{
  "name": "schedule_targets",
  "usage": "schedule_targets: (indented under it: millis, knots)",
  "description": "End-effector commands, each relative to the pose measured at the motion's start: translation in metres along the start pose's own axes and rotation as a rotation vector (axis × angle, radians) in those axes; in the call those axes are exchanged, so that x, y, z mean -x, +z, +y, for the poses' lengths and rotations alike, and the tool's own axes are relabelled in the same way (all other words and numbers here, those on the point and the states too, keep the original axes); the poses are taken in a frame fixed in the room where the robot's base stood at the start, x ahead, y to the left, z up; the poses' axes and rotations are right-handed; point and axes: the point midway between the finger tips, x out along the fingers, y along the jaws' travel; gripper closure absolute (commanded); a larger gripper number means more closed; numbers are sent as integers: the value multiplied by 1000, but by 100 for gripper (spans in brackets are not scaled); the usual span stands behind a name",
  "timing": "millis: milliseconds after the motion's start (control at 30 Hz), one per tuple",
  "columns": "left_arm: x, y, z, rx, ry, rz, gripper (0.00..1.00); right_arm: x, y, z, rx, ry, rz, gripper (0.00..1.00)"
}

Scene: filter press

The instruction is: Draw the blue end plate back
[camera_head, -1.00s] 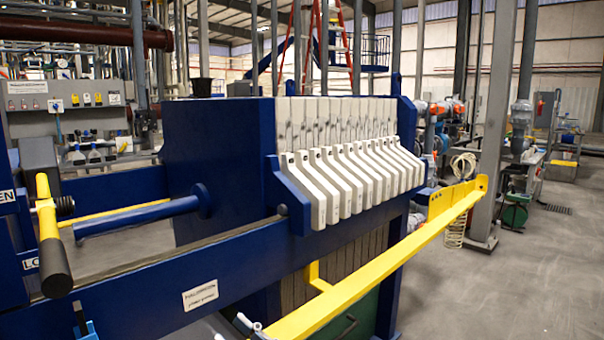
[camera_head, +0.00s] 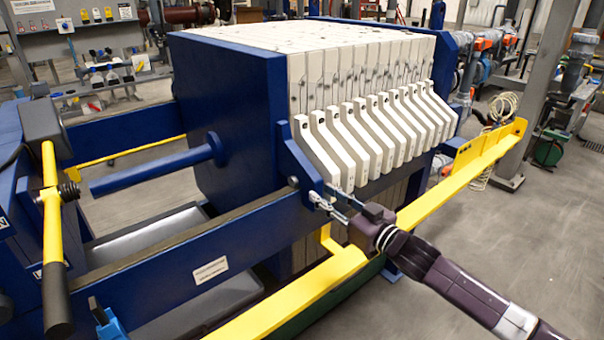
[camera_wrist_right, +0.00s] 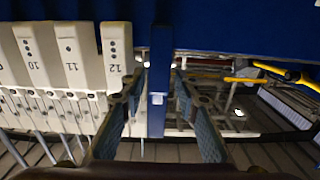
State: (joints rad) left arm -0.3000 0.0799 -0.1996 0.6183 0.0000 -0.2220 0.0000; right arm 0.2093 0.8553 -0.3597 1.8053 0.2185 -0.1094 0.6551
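The blue end plate (camera_head: 225,115) stands upright against the near end of the white plate pack (camera_head: 370,65). Its sloping blue side handle (camera_head: 289,152) sits beside the first white plate handle. My right gripper (camera_head: 325,196) is at the lower end of that blue handle, beside the rail. In the right wrist view, its two fingers (camera_wrist_right: 158,108) are apart, with a blue upright bar (camera_wrist_right: 158,85) between them; I see a gap on both sides. A blue tip at the bottom left of the head view looks like part of my left gripper (camera_head: 108,322); its opening is not clear.
A blue rod (camera_head: 150,172) points from the end plate toward the yellow lever (camera_head: 52,220) at left. The blue side rail (camera_head: 175,270) and a yellow bar (camera_head: 300,295) run along the near side. White handles 10 to 12 (camera_wrist_right: 112,55) are close to my right gripper.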

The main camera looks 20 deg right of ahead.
Motion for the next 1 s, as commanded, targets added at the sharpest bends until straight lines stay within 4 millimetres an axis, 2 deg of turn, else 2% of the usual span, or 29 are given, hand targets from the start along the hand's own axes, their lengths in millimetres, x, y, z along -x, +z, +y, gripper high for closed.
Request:
schedule_targets:
  millis: [400,533,733,1000]
  knots:
    - [13,-2,0,-1,0,3,60,-69,-4,-1,2,-1,4,71]
    - [15,-3,0,-1,0,3,60,-86,-2,0,2,0,2,71]
    - [16,-3,0,-1,0,4,60,-99,-1,-1,2,-2,1,71]
    - [16,-3,0,-1,1,4,60,-101,-1,-1,2,-2,2,71]
